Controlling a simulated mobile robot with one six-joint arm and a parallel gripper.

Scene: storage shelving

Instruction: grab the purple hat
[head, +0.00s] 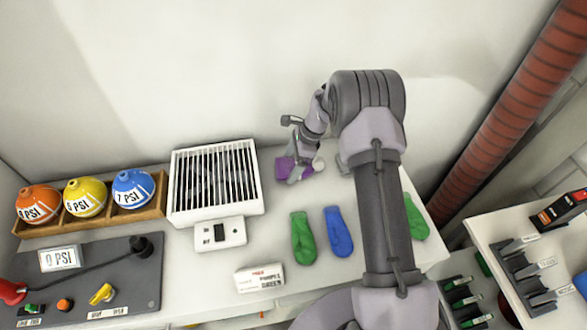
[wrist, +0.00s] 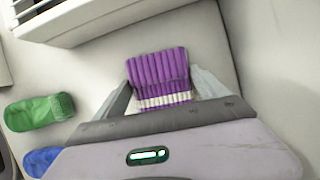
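The purple knit hat (head: 284,168) lies on the white counter to the right of the white vent box, partly hidden by my gripper in the head view. My gripper (head: 297,172) is down over the hat. In the wrist view my gripper (wrist: 161,78) has its fingers spread, one on each side of the hat and close to its edges. I cannot tell whether the fingers touch it.
A white slatted vent box (head: 216,183) stands left of the hat. A labelled block (head: 260,279) sits in front. The wall is close behind.

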